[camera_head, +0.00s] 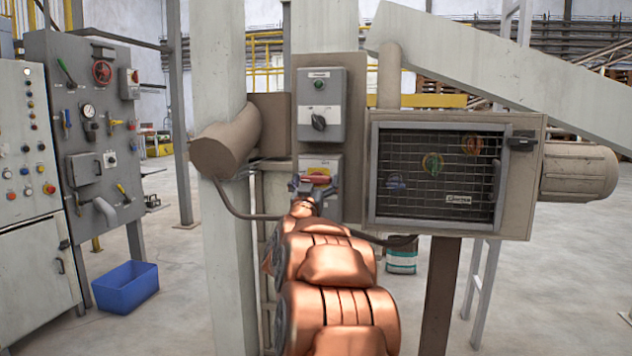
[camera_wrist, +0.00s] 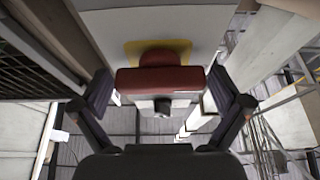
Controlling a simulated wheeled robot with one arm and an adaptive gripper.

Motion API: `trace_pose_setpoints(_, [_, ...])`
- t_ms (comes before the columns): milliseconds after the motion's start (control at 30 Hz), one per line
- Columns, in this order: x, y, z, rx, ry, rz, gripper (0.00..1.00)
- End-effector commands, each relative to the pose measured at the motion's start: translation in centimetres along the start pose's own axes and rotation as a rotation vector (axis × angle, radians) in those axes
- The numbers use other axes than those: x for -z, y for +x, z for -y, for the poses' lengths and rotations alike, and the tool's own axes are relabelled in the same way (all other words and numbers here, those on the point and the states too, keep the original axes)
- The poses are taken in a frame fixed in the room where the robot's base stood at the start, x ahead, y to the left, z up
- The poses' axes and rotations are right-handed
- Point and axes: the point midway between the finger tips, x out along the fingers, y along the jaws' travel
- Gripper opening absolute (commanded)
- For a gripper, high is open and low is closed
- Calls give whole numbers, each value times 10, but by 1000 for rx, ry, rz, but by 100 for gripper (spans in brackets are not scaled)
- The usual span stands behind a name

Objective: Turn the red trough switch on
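The red trough switch (camera_head: 316,179) is a red knob on a yellow plate, on the lower grey box of the post panel. In the wrist view its red handle (camera_wrist: 160,81) lies crosswise, with the yellow plate behind it. My gripper (camera_head: 313,186) is in front of this box at the end of my copper-coloured arm. In the wrist view my gripper (camera_wrist: 160,92) is open, with one finger near each end of the handle. Narrow gaps seem to show at both ends; contact cannot be told. Part of the box is hidden by my arm in the head view.
A grey box (camera_head: 320,104) with a black rotary knob and green button sits just above. A mesh-fronted cabinet (camera_head: 535,170) is close on the right, and a brown cylinder (camera_head: 226,146) on the left. A blue bin (camera_head: 125,287) stands on open floor at left.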

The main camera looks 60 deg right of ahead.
Motion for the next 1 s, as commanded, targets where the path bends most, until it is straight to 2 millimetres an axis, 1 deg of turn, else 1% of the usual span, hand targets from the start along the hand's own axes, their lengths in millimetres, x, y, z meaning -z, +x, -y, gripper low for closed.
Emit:
trace_pose_setpoints(33, [0, 0, 0, 0, 0, 0, 92])
trace_pose_setpoints(67, [0, 0, 0, 0, 0, 0, 89])
trace_pose_setpoints(400, [0, 0, 0, 0, 0, 0, 53])
trace_pose_setpoints(733, [1, 0, 1, -16, 44, 2, 52])
trace_pose_setpoints(867, [2, 0, 2, -41, 107, 1, 52])
trace_pose_setpoints(1000, [3, 1, 2, -82, 205, 2, 53])
